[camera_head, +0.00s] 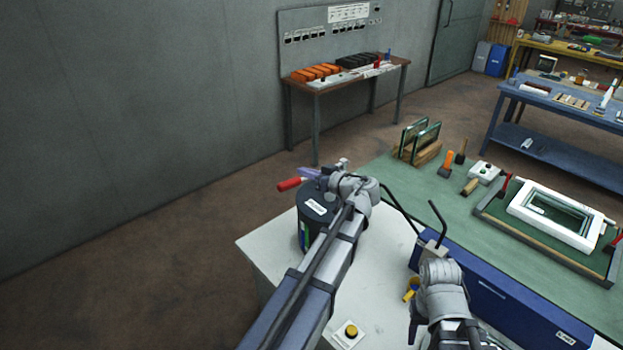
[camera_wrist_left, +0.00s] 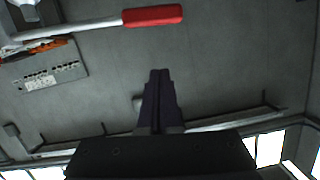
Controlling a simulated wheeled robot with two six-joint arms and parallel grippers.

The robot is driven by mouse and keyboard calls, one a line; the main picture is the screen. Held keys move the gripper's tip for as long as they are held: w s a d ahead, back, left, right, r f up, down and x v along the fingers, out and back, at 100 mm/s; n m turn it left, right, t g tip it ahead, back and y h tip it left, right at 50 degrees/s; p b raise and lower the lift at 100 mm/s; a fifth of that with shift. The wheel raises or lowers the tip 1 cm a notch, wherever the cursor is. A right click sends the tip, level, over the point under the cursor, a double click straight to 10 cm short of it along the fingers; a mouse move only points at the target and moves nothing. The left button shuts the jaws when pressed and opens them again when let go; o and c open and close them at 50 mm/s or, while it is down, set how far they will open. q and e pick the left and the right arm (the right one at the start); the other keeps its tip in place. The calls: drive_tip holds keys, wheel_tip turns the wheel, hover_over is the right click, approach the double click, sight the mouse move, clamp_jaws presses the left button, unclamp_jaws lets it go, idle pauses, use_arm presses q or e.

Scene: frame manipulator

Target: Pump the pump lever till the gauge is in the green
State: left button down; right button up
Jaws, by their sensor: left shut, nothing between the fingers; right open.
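The pump is a dark cylinder (camera_head: 312,208) with a white label, standing on the white tabletop (camera_head: 262,247) and partly hidden behind my left arm. Its lever shows a red grip (camera_head: 289,184) at the left; in the left wrist view the red grip (camera_wrist_left: 153,16) sits on a pale rod, above the fingertips in the picture. My left gripper (camera_head: 308,173) is shut and empty, close beside the lever and apart from the red grip; its dark fingers (camera_wrist_left: 159,75) are together. My right gripper (camera_head: 433,244) is open near the blue box, its fingers hard to make out. I cannot make out a gauge dial.
A blue box (camera_head: 490,300) stands beside my right arm. A yellow button (camera_head: 351,331) is on the white top at the front. The green bench (camera_head: 455,211) holds glass panes (camera_head: 420,139), small tools and a white frame (camera_head: 560,217). Bare floor lies to the left.

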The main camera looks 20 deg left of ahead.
use_arm(q)
drive_tip(key=b, duration=0.1)
hover_over(294, 181)
drive_tip(key=s+d, duration=0.1)
drive_tip(key=f, duration=0.2)
drive_tip(key=shift+s+f+b, duration=0.3)
drive_tip(key=shift+f+b, duration=0.55)
drive_tip(key=shift+b, duration=0.1)
drive_tip(key=shift+s+f+b, duration=0.25)
drive_tip(key=shift+f+b, duration=0.55)
drive_tip(key=shift+b, duration=0.15)
drive_tip(key=shift+d, duration=0.1)
drive_tip(key=shift+f, duration=0.15)
wheel_tip(294, 181, down, 11)
drive_tip(key=n+t+b, duration=0.1)
drive_tip(key=n+b, duration=0.2)
drive_tip(key=b, duration=0.8)
drive_tip(key=shift+s, duration=0.45)
